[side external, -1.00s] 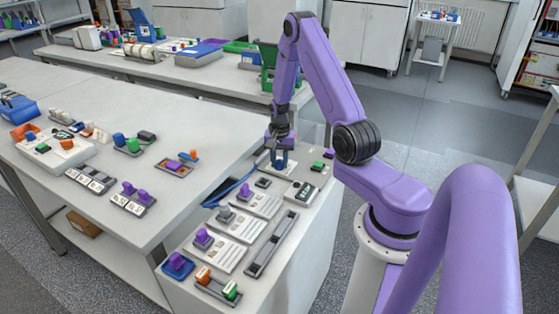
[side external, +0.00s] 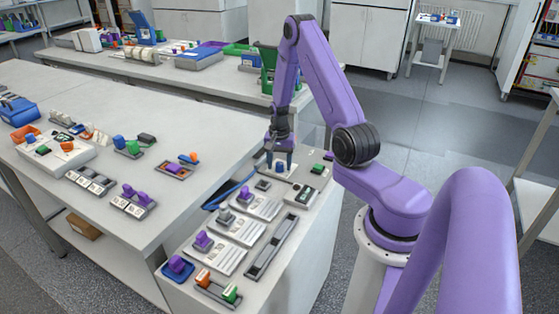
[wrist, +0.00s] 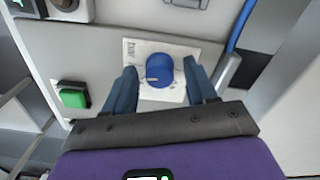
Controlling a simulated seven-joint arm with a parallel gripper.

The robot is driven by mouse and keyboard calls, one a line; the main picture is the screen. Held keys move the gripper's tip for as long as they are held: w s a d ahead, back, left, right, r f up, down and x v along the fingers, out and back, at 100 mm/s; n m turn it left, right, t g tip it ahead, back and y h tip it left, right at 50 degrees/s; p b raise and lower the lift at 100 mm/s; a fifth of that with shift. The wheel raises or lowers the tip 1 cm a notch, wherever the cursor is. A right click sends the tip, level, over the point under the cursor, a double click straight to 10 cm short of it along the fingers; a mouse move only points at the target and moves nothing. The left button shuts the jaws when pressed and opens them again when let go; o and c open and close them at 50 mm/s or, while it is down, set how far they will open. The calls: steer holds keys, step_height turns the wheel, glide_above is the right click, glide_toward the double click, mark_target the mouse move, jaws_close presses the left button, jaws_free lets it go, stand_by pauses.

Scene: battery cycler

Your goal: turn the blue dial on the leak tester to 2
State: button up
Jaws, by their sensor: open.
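In the wrist view the blue dial (wrist: 160,69) is a round knob on a white printed plate (wrist: 135,51) of the leak tester. A thin light mark shows at the dial's lower left; the plate's print is too small to read. My gripper (wrist: 161,72) is open, with one blue finger on each side of the dial.
A green button (wrist: 74,95) sits left of the dial in the wrist view. A blue cable (side external: 232,190) runs beside the tester. Several panels with switches and knobs, such as a purple one (side external: 202,238), stand towards the bench's front.

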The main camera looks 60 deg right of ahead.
mark_target(280, 164)
step_height(280, 164, up, 17)
steer(key=shift+r, duration=0.2)
stand_by(0.5)
